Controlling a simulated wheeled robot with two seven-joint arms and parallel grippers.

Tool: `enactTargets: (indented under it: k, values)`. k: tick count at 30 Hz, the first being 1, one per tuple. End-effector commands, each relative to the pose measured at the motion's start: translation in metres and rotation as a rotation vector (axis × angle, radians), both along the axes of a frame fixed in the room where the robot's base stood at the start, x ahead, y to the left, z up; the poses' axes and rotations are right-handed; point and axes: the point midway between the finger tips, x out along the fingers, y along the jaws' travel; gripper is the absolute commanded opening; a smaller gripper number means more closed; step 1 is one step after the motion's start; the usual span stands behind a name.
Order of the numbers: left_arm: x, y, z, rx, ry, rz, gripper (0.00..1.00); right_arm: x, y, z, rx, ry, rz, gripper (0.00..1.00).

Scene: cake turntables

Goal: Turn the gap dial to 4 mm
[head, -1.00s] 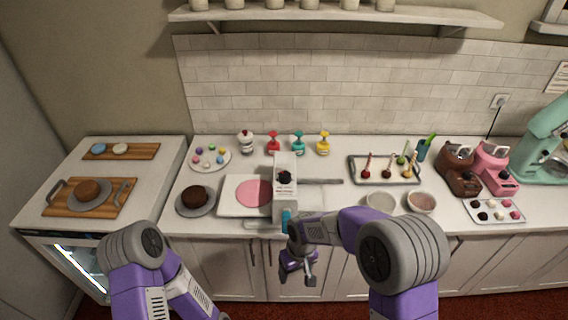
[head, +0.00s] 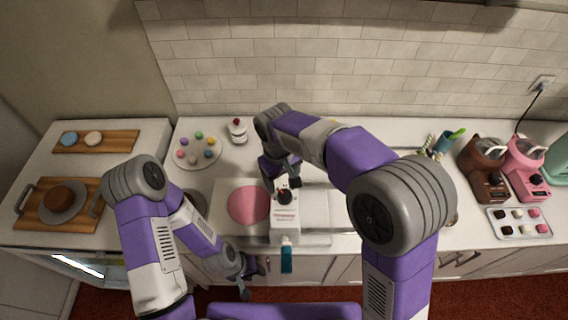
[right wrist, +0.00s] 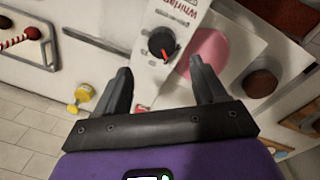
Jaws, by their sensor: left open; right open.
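The gap dial (right wrist: 161,43) is a round black knob with a red pointer mark, on top of a white machine (head: 285,222). In the head view the dial (head: 284,196) shows just in front of my right gripper (head: 281,183). In the right wrist view my right gripper (right wrist: 162,82) is open, its fingers spread with the dial beyond and between them, apparently apart from it. The red mark points to the lower right there; I cannot read a millimetre scale. My left gripper (head: 250,277) is open and empty, low in front of the counter.
A pink disc (head: 247,205) lies on the machine's left side, and a teal part (head: 287,258) hangs at its front. A plate of coloured balls (head: 197,152) and a red-topped jar (head: 237,131) stand behind left. Brown and pink appliances (head: 486,170) stand right.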

Motion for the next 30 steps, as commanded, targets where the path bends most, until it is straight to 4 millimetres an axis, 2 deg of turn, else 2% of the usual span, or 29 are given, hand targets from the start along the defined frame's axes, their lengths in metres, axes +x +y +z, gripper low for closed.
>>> enactTargets:
  k: [5,12,18,28,30]
  values:
    - [-0.002,0.0,0.0,-0.001,0.004,0.0,0.43,-0.001,0.0,-0.01,-0.003,0.002,0.003,0.71]
    - [-0.001,0.0,0.0,-0.001,0.003,0.0,0.43,0.0,-0.003,-0.049,-0.002,0.003,0.001,0.71]
    - [-0.001,0.0,0.0,-0.001,0.003,0.0,0.43,0.001,-0.004,-0.07,-0.001,0.001,0.002,0.71]
    - [-0.001,0.0,0.0,-0.001,0.003,-0.001,0.43,0.002,-0.004,-0.074,0.0,-0.001,0.002,0.71]
    - [-0.001,0.0,0.0,-0.001,0.003,-0.001,0.43,0.002,-0.004,-0.074,0.0,-0.001,0.002,0.61]
